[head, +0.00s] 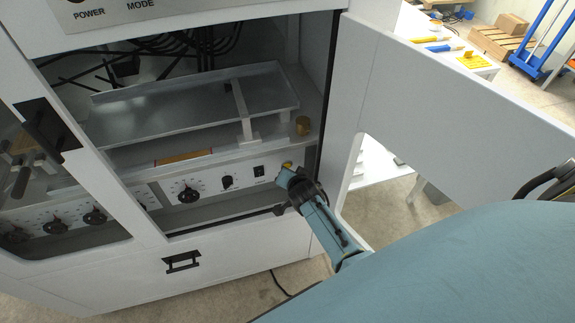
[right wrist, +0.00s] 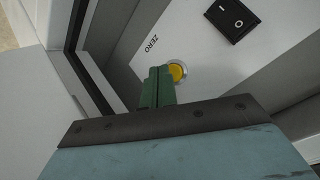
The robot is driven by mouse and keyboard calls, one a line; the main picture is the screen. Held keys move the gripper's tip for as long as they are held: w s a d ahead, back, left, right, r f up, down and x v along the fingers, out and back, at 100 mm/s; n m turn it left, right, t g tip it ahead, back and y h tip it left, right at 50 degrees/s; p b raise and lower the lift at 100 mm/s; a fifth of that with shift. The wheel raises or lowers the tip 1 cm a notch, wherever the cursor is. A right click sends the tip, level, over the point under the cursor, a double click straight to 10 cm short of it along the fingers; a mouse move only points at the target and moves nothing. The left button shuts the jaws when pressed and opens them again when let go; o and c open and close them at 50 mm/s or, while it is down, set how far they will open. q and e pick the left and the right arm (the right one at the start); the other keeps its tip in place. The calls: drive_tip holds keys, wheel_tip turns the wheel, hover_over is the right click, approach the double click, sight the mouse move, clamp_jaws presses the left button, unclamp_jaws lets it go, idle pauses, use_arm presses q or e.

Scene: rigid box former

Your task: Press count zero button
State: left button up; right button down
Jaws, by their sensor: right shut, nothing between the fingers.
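The count zero button is a round yellow button with a metal ring (right wrist: 178,72), beside the word ZERO on a light panel in the right wrist view. In the head view the yellow button (head: 287,165) shows at the right end of the control panel, just beyond my right fingertips. My right gripper (head: 296,181) is shut and empty. In the right wrist view its green fingertips (right wrist: 158,82) overlap the left edge of the button's ring. I cannot tell whether they touch it. My left gripper is not in view.
A black rocker switch (right wrist: 235,18) sits near the button. Knobs (head: 187,192) line the panel (head: 210,183) to the left. The open cabinet door (head: 440,90) stands right of my forearm, and the cabinet's frame edge (right wrist: 75,50) is close to the fingers. A metal tray (head: 180,105) lies above the panel.

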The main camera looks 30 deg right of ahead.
drive_tip(key=shift+s, duration=0.1)
drive_tip(key=s+p, duration=0.1)
drive_tip(key=s, duration=0.1)
drive_tip(key=s+a+p, duration=0.1)
drive_tip(key=s, duration=0.1)
drive_tip(key=shift+s+a, duration=0.1)
drive_tip(key=shift+s, duration=0.3)
idle(0.9)
drive_tip(key=s+a+f+n+g+y, duration=0.1)
drive_tip(key=s+a+f+n+g, duration=0.15)
drive_tip(key=s+f, duration=0.5)
drive_tip(key=s+a+f+n+g+y, duration=0.1)
drive_tip(key=s+a+f+n, duration=0.25)
drive_tip(key=s+f, duration=0.4)
drive_tip(key=s+d+f+n+g, duration=0.1)
drive_tip(key=s+f+n+g, duration=0.1)
drive_tip(key=s, duration=1.1)
drive_tip(key=s+d+f+n+g+y, duration=0.1)
drive_tip(key=s+f+n+g, duration=0.2)
drive_tip(key=s, duration=1.1)
wheel_tip(320, 180, down, 4)
drive_tip(key=n, duration=0.2)
drive_tip(key=shift+s+n, duration=0.15)
drive_tip(key=shift+n, duration=0.15)
